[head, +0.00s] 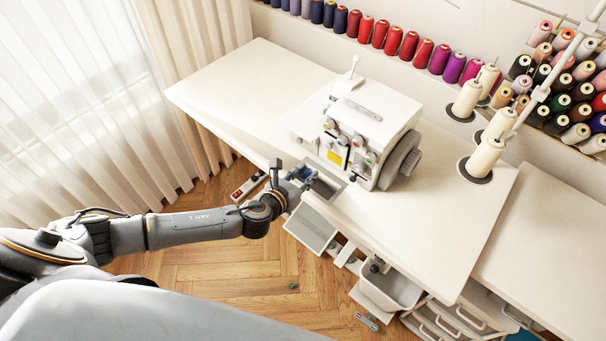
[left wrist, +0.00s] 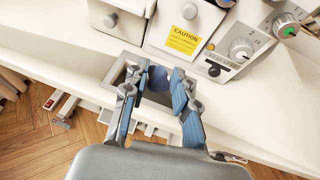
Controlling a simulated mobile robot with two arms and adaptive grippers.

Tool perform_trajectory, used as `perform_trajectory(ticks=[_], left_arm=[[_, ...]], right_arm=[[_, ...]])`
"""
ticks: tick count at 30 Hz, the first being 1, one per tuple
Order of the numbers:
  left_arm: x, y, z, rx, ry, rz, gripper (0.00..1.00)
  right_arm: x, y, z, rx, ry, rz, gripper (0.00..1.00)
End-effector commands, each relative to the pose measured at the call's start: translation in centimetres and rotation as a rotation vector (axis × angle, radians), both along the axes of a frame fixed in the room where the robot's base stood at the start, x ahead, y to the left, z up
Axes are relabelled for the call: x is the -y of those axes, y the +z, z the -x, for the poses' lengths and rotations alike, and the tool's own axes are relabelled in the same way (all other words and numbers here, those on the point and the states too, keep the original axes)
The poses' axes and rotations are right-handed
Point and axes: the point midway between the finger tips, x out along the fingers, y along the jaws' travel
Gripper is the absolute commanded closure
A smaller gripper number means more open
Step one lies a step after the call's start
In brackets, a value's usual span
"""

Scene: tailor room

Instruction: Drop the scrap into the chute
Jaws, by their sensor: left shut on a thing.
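My left gripper (head: 302,178) is at the front edge of the sewing table, just in front of the serger. In the left wrist view, the gripper (left wrist: 157,84) has its blue-padded fingers on either side of a dark blue scrap (left wrist: 158,77), and is shut on it. The chute (head: 327,187) is a grey-framed opening in the table edge below the machine; its frame also shows in the left wrist view (left wrist: 116,72). The scrap appears over the opening, but its height above it is unclear. The fingers hide part of the frame. My right gripper is not in view.
The white serger (head: 360,125) stands close behind the gripper. A grey tray (head: 310,228) and a bin (head: 392,288) are below the table edge. Thread cones (head: 485,158) stand at the right. A power strip (head: 248,186) and small bits lie on the wooden floor.

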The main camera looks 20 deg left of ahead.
Motion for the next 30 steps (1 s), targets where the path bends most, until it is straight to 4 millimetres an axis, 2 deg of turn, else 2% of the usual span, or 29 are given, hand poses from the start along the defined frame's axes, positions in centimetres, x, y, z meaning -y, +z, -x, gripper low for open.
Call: perform_trajectory(ticks=[1,3,12,18,28,29,30], left_arm=[[0.2,-0.9,-0.4,0.002,0.000,0.000,0.81],[0.3,-1.5,-1.0,0.001,0.000,0.001,0.81],[1.1,-3.6,-3.1,0.001,0.001,0.000,0.81],[1.4,-4.1,-3.7,0.000,0.000,0.000,0.81],[1.4,-4.1,-3.9,0.000,0.000,0.000,0.81],[1.4,-4.1,-3.9,0.000,0.000,0.000,0.68],[1.4,-4.1,-3.9,0.000,0.000,0.000,0.60]], right_arm=[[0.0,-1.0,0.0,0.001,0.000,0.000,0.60],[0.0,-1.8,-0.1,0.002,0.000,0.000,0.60],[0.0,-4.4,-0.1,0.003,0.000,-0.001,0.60],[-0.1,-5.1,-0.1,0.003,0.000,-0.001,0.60],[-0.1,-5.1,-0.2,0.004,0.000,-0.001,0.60],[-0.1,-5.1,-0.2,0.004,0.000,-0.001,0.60],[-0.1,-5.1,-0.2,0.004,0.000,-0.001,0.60]])
